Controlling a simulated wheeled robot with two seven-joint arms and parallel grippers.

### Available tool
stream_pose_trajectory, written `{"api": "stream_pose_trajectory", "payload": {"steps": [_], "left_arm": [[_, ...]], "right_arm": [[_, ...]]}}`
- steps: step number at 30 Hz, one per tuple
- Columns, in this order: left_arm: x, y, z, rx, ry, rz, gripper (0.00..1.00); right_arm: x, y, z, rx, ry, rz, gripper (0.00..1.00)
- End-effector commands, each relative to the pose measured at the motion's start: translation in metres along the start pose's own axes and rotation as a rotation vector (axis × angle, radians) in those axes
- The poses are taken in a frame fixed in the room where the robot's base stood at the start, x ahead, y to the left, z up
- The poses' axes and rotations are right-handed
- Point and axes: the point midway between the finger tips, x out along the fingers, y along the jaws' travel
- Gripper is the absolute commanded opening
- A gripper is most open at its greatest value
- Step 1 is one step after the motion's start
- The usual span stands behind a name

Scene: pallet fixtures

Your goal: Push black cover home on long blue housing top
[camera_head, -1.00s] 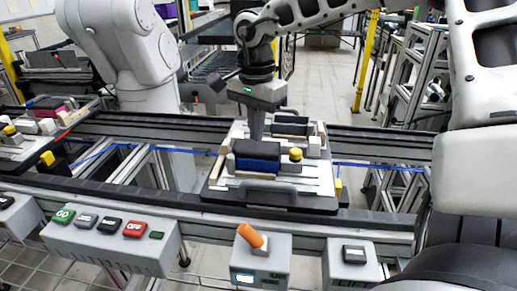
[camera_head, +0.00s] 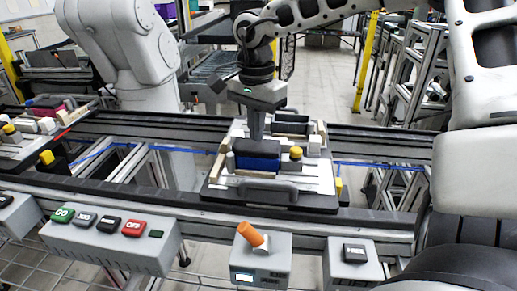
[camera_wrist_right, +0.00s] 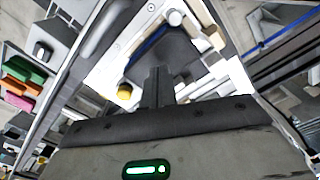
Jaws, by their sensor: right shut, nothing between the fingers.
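The long blue housing (camera_head: 257,164) sits on the pallet fixture (camera_head: 320,184) in the middle of the rail. The black cover (camera_head: 257,148) lies along its top; whether it is fully seated I cannot tell. My right gripper (camera_head: 256,138) is shut and empty, pointing down at the cover's rear edge. Whether the tips touch the cover is unclear. In the wrist view the shut fingers (camera_wrist_right: 157,82) stand in front of the dark cover (camera_wrist_right: 182,52), with a strip of the blue housing (camera_wrist_right: 148,44) beyond. My left gripper is out of view.
A yellow knob (camera_head: 295,152) stands right of the housing on the fixture. A second dark block (camera_head: 291,128) lies behind. A front handle (camera_head: 267,187) edges the pallet. A button box (camera_head: 110,240) and an orange-lever box (camera_head: 262,262) stand in front of the rail.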

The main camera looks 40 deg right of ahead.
Motion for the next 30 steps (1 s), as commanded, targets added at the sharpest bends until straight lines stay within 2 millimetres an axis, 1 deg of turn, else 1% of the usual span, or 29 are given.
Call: {"api": "stream_pose_trajectory", "payload": {"steps": [1,10,30], "left_arm": [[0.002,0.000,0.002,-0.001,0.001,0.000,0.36],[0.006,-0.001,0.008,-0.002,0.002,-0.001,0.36],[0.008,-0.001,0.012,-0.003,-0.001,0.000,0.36]], "right_arm": [[0.004,0.000,0.000,0.000,0.000,0.000,0.00],[0.013,0.000,0.000,0.000,0.000,0.000,0.00],[0.014,0.000,0.000,0.000,-0.001,0.001,0.00]]}}
